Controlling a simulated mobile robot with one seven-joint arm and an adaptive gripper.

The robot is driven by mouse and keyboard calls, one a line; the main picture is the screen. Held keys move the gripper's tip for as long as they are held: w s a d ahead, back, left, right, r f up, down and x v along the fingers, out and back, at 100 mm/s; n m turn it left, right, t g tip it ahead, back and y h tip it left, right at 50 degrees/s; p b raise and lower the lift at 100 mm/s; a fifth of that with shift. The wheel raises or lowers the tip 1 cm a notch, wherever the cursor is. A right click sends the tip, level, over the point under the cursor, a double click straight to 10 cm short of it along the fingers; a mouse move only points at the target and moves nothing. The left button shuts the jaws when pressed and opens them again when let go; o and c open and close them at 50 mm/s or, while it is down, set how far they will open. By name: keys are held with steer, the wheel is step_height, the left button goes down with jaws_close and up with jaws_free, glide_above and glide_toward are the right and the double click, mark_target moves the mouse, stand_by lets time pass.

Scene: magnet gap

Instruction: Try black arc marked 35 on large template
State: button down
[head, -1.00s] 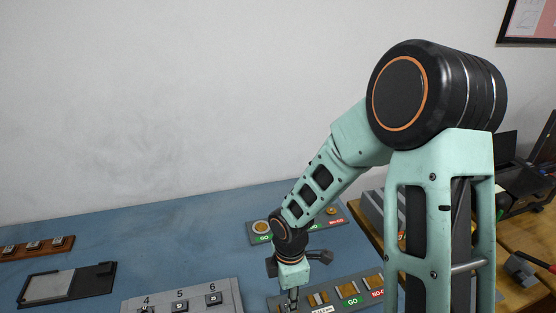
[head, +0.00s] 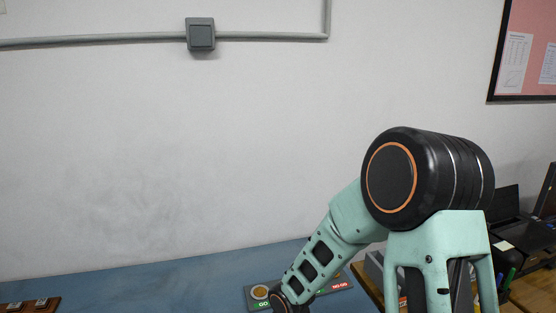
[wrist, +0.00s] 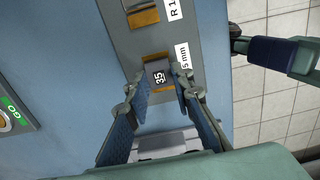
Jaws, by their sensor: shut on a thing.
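In the wrist view, the black arc marked 35 (wrist: 160,76) sits between the fingertips of my gripper (wrist: 161,86), which is shut on it. Its white 35 label faces the camera. The arc is over a long grey template (wrist: 125,43), right at a brass-coloured piece (wrist: 153,56). I cannot tell whether the arc touches the template or is seated against the brass edge. Another brass piece (wrist: 143,18) and white labels, one ending in "5 mm" (wrist: 182,57), show on the template. The head view does not show my gripper.
A smaller grey plate with GO and NO-GO marks (head: 340,285) lies at the back of the blue table (head: 150,290); its GO end (wrist: 8,112) shows in the wrist view. A brown rack (head: 32,306) is at far left. The tiled floor (wrist: 270,110) lies beyond the table edge.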

steer(key=shift+r+p, duration=2.4)
steer(key=shift+r, duration=0.2)
steer(key=shift+f, duration=0.1)
